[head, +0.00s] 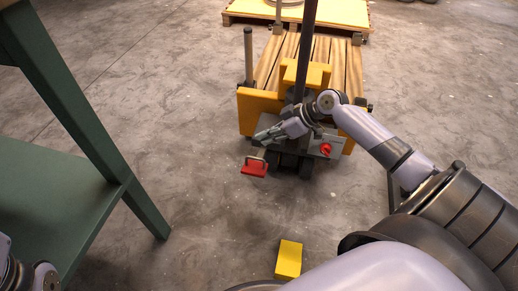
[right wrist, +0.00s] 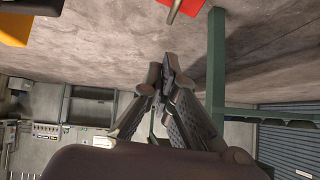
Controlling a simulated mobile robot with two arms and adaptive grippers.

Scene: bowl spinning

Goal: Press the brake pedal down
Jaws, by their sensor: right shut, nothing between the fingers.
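The brake pedal is a red plate (head: 254,168) on a metal bracket, jutting from the front left of a yellow-ended cart (head: 262,106). Part of the red pedal (right wrist: 183,3) also shows at the top edge of the right wrist view. My right gripper (head: 262,139) is shut and empty, near the pedal and appearing above it in the head view. I see no clear contact between them. Its fingertips (right wrist: 168,66) meet in the right wrist view. My left gripper is out of view; only a bit of my left arm shows at lower left.
A red knob (head: 326,149) sits on the cart's front, right of the pedal. A dark post rises from the cart. A green table (head: 85,100) stands at left, a yellow block (head: 288,259) lies on the floor, and a pallet (head: 340,12) is behind.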

